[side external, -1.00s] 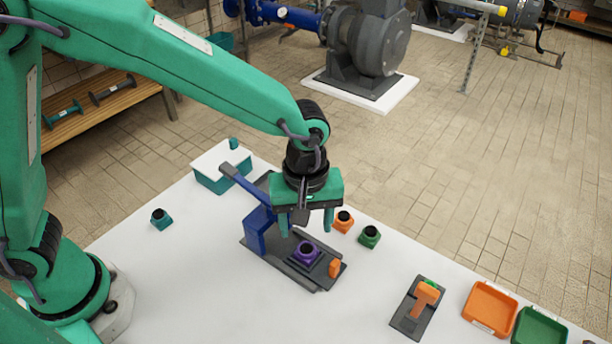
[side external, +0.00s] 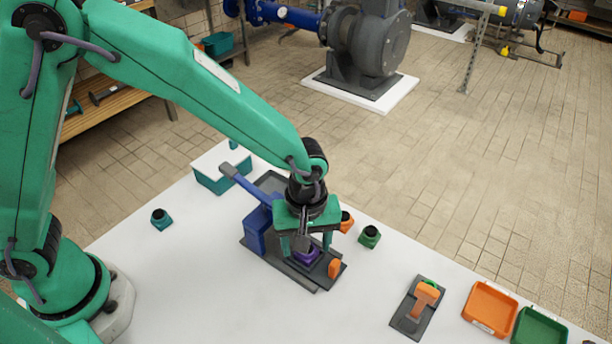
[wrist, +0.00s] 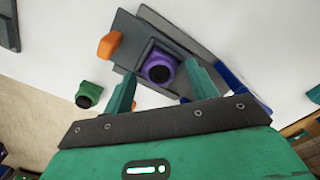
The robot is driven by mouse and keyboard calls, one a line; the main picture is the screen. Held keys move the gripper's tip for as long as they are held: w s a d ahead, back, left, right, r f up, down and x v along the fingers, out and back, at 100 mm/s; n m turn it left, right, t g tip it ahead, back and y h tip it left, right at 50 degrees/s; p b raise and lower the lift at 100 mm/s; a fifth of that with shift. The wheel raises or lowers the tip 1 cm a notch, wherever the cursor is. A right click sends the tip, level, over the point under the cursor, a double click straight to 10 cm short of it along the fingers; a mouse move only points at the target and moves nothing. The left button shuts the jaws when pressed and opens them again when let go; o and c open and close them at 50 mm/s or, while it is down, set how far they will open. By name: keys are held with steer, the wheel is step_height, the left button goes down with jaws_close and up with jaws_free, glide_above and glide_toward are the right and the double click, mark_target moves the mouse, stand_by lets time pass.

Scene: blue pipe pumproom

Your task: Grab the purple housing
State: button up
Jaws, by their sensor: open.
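The purple housing (wrist: 160,66) is a small block with a round black opening, seated on the dark grey fixture (wrist: 130,36). In the side view the purple housing (side external: 307,255) is partly hidden by my gripper (side external: 305,243). My gripper is open just above the housing. In the wrist view the two green fingertips of my gripper (wrist: 158,80) point toward the housing, one on each side of it, with gaps showing. I cannot tell exactly how high the tips are above it.
The fixture carries an orange knob (side external: 334,268) and a blue block with a lever (side external: 250,184). A green housing (side external: 369,236) and an orange housing (side external: 346,222) stand behind. A teal housing (side external: 161,219) is at left. Orange (side external: 490,308) and green (side external: 540,327) trays sit at right.

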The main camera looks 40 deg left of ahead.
stand_by(0.4)
steer(key=c, duration=1.3)
steer(key=shift+o, duration=0.2)
steer(key=shift+r, duration=0.1)
steer(key=shift+r, duration=0.5)
step_height(320, 180, up, 3)
steer(key=shift+r, duration=0.15)
steer(key=s+d+r, duration=0.4)
steer(key=s+r, duration=0.2)
steer(key=s, duration=0.4)
steer(key=shift+s+d+r, duration=0.25)
steer(key=shift+s, duration=0.15)
